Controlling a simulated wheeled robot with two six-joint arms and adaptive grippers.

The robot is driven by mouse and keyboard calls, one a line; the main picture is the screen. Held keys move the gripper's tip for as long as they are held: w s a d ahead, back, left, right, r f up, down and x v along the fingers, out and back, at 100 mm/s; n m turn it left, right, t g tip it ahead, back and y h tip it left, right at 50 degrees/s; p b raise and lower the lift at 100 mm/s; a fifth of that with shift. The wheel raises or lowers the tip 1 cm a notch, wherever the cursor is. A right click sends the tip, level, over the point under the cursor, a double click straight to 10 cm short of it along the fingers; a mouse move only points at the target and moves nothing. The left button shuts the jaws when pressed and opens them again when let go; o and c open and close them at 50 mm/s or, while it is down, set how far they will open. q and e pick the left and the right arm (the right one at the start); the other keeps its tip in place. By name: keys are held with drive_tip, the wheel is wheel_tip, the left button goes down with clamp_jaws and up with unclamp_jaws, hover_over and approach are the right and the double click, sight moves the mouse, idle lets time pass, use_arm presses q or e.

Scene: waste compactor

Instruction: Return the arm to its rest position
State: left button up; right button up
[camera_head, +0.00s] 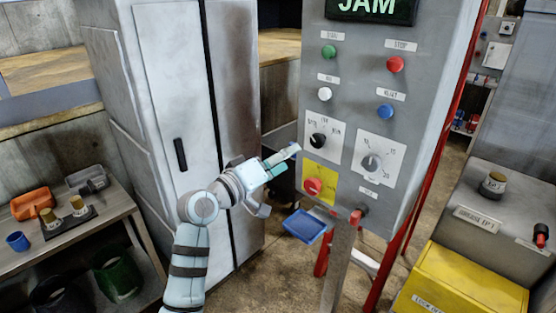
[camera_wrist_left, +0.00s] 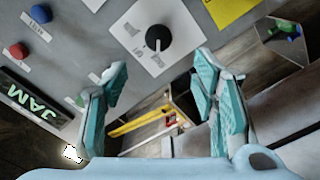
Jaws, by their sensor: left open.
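My left gripper (camera_head: 276,180) is raised in front of the lower left part of the grey control panel (camera_head: 350,115). Its jaws are open and nothing shows between them. In the left wrist view the teal-padded fingers (camera_wrist_left: 160,88) stand apart, with the black selector knob (camera_wrist_left: 158,38) beyond them. In the head view this black knob (camera_head: 317,141) sits on a white plate just right of the fingertips; contact cannot be told. My left arm (camera_head: 188,255) comes up from the bottom, bent at a joint. My right gripper is not in view.
The panel has a JAM display (camera_head: 370,8), several buttons, a grey dial (camera_head: 371,163) and a red button (camera_head: 312,186) on yellow. A grey cabinet (camera_head: 165,110) stands behind my arm. A side table (camera_head: 95,230) at left holds small items; a yellow box (camera_head: 460,280) is at lower right.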

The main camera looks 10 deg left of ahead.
use_arm(q)
drive_tip(key=shift+v, duration=0.9)
drive_tip(key=shift+d, duration=0.1)
